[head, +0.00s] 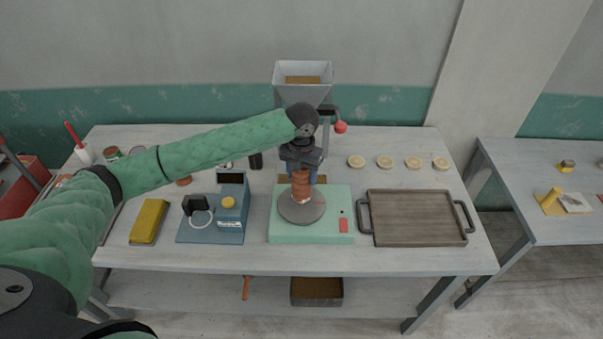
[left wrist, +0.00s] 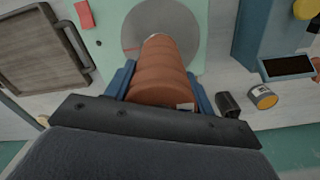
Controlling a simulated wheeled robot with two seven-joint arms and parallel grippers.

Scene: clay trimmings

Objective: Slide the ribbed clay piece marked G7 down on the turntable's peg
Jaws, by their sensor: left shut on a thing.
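My left gripper (head: 301,178) points down over the turntable and is shut on a ribbed reddish-brown clay piece (head: 301,193). The piece looks roughly upright over the grey turntable disc (head: 288,211). In the left wrist view the blue fingers (left wrist: 160,88) press on both sides of the clay piece (left wrist: 160,68), and its far end lies over the disc (left wrist: 187,40). A small pale label shows at its near edge, too small to read. The peg is hidden, and I cannot tell whether the piece touches the disc. My right gripper is not in view.
The disc sits on a mint-green base (head: 320,238). A blue device (head: 232,206) and a yellow block (head: 149,221) stand left; a wooden tray (head: 418,217) lies right. A hopper machine (head: 303,85) stands behind. Several pale round pieces (head: 385,162) lie back right.

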